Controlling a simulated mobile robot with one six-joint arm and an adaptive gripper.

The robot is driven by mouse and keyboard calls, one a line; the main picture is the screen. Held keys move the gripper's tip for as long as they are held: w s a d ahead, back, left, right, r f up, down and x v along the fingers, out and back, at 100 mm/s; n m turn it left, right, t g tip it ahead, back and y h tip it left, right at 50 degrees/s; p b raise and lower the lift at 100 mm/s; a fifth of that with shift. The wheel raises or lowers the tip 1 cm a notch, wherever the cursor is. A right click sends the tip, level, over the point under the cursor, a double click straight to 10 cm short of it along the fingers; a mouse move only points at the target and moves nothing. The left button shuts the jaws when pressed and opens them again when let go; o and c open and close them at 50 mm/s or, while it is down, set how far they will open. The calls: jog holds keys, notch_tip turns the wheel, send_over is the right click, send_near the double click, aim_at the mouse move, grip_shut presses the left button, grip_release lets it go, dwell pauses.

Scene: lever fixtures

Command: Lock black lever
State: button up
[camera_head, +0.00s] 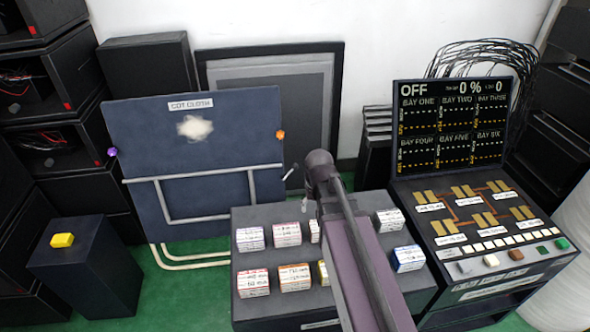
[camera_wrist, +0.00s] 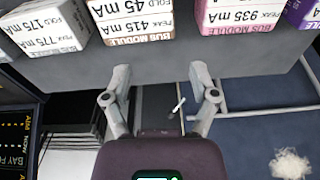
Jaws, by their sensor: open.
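I cannot make out a clearly black lever in either view. A small thin light handle (camera_head: 289,172) shows at the right edge of the dark blue board (camera_head: 150,140). In the wrist view a small pale stick (camera_wrist: 177,104) shows between my fingers, farther away; I cannot tell whether it is the same piece. My gripper (camera_wrist: 162,92) is open and empty, with its two grey fingers spread apart. In the head view my arm hides most of the gripper, which is above the back of the module table (camera_head: 242,300).
Several labelled bus modules (camera_head: 287,234) stand on the table. A console (camera_head: 478,235) with a screen (camera_head: 455,120) reading OFF stands at right. A yellow button (camera_head: 62,240) tops a dark pedestal at left. Dark cabinets line the left side. Green floor shows below the board.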

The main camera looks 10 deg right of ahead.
aim_at(296, 165)
jog(key=w+f+m+t+b, duration=0.1)
jog(key=w+f+t+b, duration=0.1)
jog(key=w, duration=1.4)
jog(key=w+f+m+t+b, duration=0.1)
jog(key=w+m+t+b, duration=0.1)
jog(key=w, duration=1.4)
jog(key=shift+w+d+f+b, duration=0.15)
jog(key=shift+w+f+b, duration=0.15)
jog(key=shift+f+b, duration=0.1)
jog(key=shift+f, duration=0.15)
jog(key=b+x, duration=1.2)
jog(key=x, duration=0.1)
jog(key=shift+w+f+b, duration=0.1)
jog(key=shift+f+b, duration=0.15)
jog(key=shift+b, duration=0.05)
